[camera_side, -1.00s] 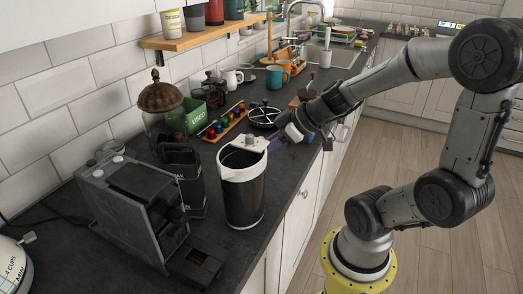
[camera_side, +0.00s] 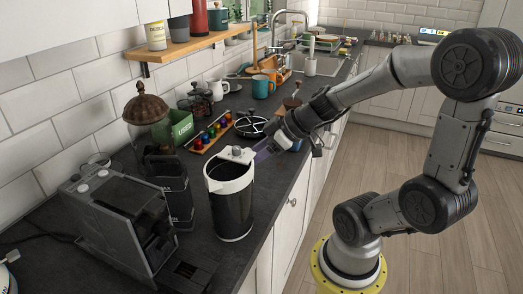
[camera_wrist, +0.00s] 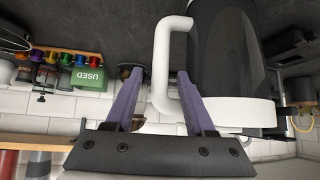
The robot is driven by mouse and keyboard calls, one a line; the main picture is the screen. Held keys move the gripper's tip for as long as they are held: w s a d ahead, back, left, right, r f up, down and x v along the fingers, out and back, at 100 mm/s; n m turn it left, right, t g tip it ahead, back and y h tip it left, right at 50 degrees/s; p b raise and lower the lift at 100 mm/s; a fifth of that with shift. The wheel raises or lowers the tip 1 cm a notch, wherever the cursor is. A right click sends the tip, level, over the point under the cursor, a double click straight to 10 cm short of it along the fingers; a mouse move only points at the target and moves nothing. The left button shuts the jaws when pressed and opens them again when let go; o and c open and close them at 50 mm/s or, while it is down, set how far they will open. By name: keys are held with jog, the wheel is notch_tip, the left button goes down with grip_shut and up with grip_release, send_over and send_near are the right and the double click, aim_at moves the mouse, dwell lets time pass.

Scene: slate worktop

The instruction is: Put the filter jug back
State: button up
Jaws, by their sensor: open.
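The filter jug (camera_side: 232,210) has a dark body, a white rim and a white handle. It stands upright on the slate worktop near its front edge. It also shows large in the wrist view (camera_wrist: 228,60), where its handle (camera_wrist: 161,50) faces me. My gripper (camera_side: 262,151) is at the handle side of the jug, near rim height. In the wrist view my gripper (camera_wrist: 159,75) is open, with one purple finger on each side of the handle. I see no grip on the handle. In the side view the handle is mostly hidden.
A coffee machine (camera_side: 110,225) and a dark canister (camera_side: 177,195) stand left of the jug. A rack of coloured capsules (camera_side: 212,133), a green box (camera_side: 182,127) and a round black trivet (camera_side: 250,126) lie behind. A wooden shelf (camera_side: 185,45) hangs on the wall.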

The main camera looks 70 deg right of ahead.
jog(key=a+v, duration=0.1)
jog(key=v, duration=0.5)
jog(key=shift+s+d+r, duration=0.25)
jog(key=shift+d, duration=0.25)
